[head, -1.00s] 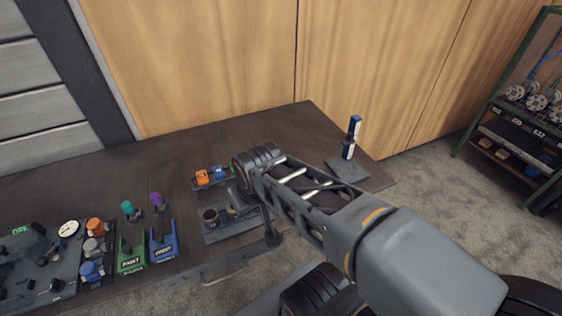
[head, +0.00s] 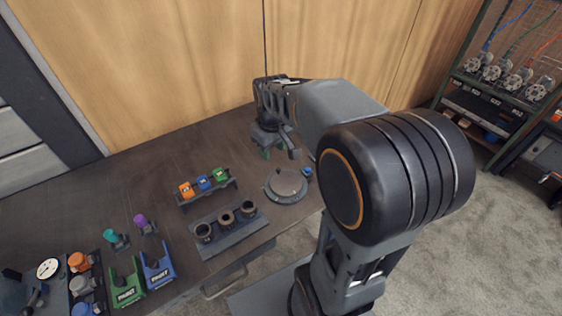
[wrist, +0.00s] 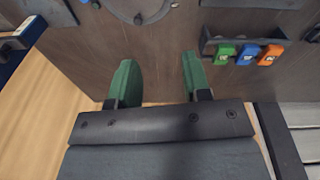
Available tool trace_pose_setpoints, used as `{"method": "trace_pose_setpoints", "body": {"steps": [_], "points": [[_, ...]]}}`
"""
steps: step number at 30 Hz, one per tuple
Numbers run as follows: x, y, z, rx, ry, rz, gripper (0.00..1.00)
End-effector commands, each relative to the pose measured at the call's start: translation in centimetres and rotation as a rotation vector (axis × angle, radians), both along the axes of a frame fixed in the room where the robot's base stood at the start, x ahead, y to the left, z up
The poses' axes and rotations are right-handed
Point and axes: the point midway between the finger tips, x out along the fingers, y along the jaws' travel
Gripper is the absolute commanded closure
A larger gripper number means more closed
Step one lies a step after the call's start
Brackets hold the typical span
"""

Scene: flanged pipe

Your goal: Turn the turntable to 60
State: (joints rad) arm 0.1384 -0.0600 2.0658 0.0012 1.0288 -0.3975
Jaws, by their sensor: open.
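The turntable's scale figures are too small to read.
A rack with orange, blue and green blocks (head: 205,184) stands left of the turntable. A holder with three dark cups (head: 228,228) lies in front of it. A wooden wall (head: 180,70) rises behind the bench.

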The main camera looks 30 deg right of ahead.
Motion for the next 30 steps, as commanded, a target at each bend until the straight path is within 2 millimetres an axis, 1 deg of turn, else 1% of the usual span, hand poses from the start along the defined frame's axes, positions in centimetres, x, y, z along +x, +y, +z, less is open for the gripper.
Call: {"method": "trace_pose_setpoints", "body": {"steps": [1, 3, 6, 9, 11, 14, 24, 30], "points": [[1.3, -1.0, 0.0, 0.0, 0.028, 0.02, 0.56], [2.6, -2.1, -0.3, 0.001, 0.054, 0.051, 0.56], [3.9, -3.3, -0.8, 0.003, 0.084, 0.085, 0.56], [4.7, -4.0, -1.4, 0.007, 0.1, 0.107, 0.56], [4.9, -4.3, -1.9, 0.008, 0.106, 0.113, 0.56], [5.0, -4.4, -3.2, 0.009, 0.112, 0.119, 0.56], [5.0, -4.4, -9.7, 0.009, 0.112, 0.119, 0.56], [5.0, -4.3, -12.8, 0.008, 0.111, 0.118, 0.56]]}}
